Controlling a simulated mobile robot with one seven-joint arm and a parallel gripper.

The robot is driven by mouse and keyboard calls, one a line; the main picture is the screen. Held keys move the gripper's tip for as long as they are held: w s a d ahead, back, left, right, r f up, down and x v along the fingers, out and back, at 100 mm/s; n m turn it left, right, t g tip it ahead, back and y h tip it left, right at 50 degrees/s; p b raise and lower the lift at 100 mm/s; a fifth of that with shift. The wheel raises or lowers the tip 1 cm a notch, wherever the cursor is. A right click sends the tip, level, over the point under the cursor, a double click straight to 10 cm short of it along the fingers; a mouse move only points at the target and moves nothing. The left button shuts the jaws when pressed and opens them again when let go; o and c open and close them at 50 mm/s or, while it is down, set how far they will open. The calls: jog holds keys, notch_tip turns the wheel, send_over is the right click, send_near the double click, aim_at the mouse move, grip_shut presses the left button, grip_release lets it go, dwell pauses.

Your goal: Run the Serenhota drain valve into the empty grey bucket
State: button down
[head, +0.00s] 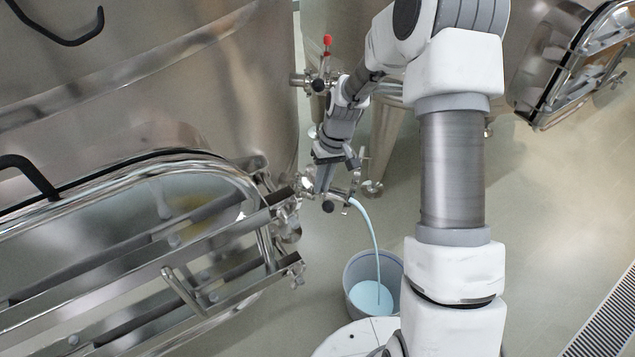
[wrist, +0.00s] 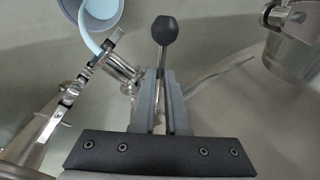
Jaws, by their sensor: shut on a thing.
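My gripper (head: 323,184) is at the drain valve (head: 340,194) low on the large steel vat at left. In the wrist view its two fingers (wrist: 160,80) are shut on the valve's metal lever (wrist: 161,58), whose dark ball knob (wrist: 165,29) sticks out beyond them. A pale blue stream (head: 372,232) arcs from the valve's spout into the grey bucket (head: 353,268) on the floor. Pale blue liquid (head: 368,297) covers the bucket's bottom. The bucket's edge shows in the wrist view (wrist: 72,12). No Serenhota label is readable.
The vat's open hatch frame (head: 130,180) juts out at left, close to the valve. Another valve with a red-tipped handle (head: 327,45) is behind my forearm. A second hatch (head: 570,60) is at upper right. A floor grate (head: 605,315) lies at lower right; the floor beside it is clear.

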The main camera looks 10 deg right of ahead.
jog(key=shift+d+n, duration=0.3)
jog(key=shift+w, duration=0.1)
jog(key=c, duration=0.9)
grip_release()
jog(key=d+r+p, duration=0.1)
jog(key=r, duration=0.4)
jog(key=d+r+p, duration=0.1)
jog(key=r, duration=0.5)
jog(key=d+r, duration=0.1)
jog(key=r, duration=0.5)
jog(key=shift+w+d+p, duration=0.15)
jog(key=shift+w+p, duration=0.25)
